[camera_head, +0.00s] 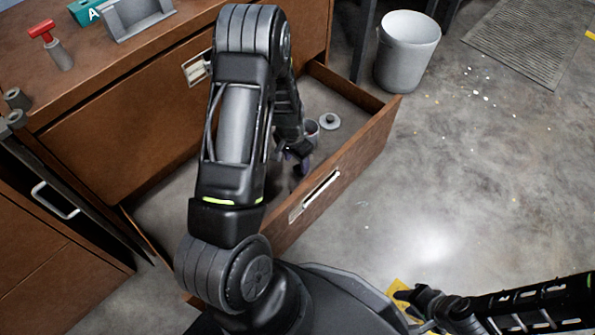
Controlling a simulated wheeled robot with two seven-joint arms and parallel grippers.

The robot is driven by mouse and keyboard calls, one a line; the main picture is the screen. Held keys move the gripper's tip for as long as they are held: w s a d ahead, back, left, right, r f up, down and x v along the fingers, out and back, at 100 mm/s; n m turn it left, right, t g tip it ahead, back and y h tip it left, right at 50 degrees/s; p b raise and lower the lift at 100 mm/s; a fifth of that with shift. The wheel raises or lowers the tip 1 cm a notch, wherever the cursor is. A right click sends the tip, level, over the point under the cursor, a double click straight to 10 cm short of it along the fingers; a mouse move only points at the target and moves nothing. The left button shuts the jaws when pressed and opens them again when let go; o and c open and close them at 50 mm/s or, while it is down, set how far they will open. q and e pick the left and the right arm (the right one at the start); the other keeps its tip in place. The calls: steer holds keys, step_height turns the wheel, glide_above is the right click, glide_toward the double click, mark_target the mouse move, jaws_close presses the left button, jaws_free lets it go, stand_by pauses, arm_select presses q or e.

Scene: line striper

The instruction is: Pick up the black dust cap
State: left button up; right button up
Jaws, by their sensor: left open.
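My left arm reaches down into the open wooden drawer (350,152). Its gripper (298,160) is low inside the drawer, mostly behind my own arm, with its jaws open. I cannot pick out a black dust cap for certain; it may be hidden by the gripper or arm. Just beyond the gripper in the drawer are a small grey cylindrical piece (312,128) and a grey round piece with a raised centre (329,121). My right gripper (405,297) is at the lower right, outside the drawer; its finger opening is unclear.
A red-topped item (60,52) and a teal box (88,10) are on the cabinet top. A white bucket (407,55) stands on the floor. The floor at right is mostly clear.

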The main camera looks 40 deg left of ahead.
mark_target(297, 168)
arm_select(q)
step_height(297, 168, down, 4)
steer(key=shift+w+d+f+b, duration=0.15)
steer(key=shift+f+b, duration=0.1)
steer(key=shift+b, duration=0.65)
steer(key=shift+r, duration=0.1)
jaws_close()
